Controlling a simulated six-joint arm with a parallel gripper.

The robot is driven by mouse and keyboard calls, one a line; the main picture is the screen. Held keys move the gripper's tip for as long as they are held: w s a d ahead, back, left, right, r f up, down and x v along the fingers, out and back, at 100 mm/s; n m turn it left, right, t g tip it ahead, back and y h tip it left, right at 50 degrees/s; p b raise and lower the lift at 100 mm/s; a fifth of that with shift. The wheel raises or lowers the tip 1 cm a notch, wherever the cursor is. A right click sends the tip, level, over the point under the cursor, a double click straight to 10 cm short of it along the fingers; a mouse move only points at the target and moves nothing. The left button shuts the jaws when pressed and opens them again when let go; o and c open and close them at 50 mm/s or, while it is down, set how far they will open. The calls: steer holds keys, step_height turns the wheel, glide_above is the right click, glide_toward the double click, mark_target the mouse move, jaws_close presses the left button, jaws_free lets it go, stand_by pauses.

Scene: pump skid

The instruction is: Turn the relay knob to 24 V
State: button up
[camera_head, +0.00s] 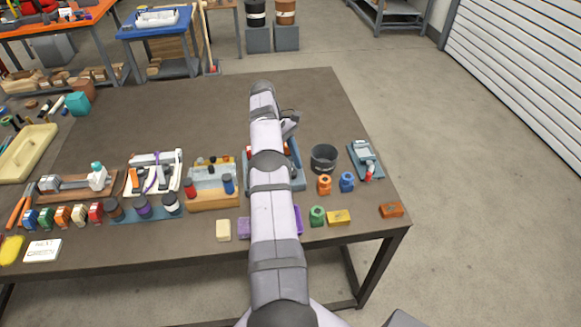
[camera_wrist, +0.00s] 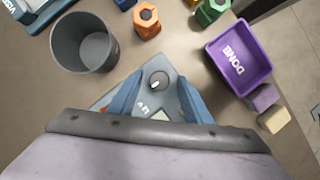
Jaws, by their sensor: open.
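The relay knob (camera_wrist: 159,80) is a round dark grey knob with a small light mark, on a blue-grey relay panel (camera_wrist: 151,104). In the wrist view it sits between the two blue fingers of my gripper (camera_wrist: 160,84). The fingers are apart, one on each side, with a visible gap to the knob. Some lettering shows on the panel below the knob, too small to read surely, so I cannot tell its setting. The lower part of the panel is hidden by my gripper body.
A dark bucket (camera_wrist: 84,42) stands left of the panel in the wrist view, and a purple DONE tray (camera_wrist: 238,55) to the right. Orange (camera_wrist: 147,20) and green (camera_wrist: 211,11) nuts lie beyond.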

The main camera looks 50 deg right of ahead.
step_height(320, 180, up, 10)
steer(key=p, duration=0.7)
steer(key=shift+f, duration=0.25)
steer(key=s+d+r+m+t+b, duration=0.25)
steer(key=s+d+r+b, duration=0.35)
steer(key=s+r, duration=0.45)
steer(key=w+a+f+t+y+b, duration=0.1)
steer(key=a+f+t, duration=0.1)
steer(key=a+f, duration=0.35)
steer(key=w+a+f+t+y, duration=0.1)
steer(key=w+a+f+t, duration=0.15)
steer(key=a+f, duration=0.3)
steer(key=w+d+f+n+t+h, duration=0.2)
steer(key=d+f, duration=0.1)
steer(key=d, duration=0.2)
steer(key=shift+w, duration=0.35)
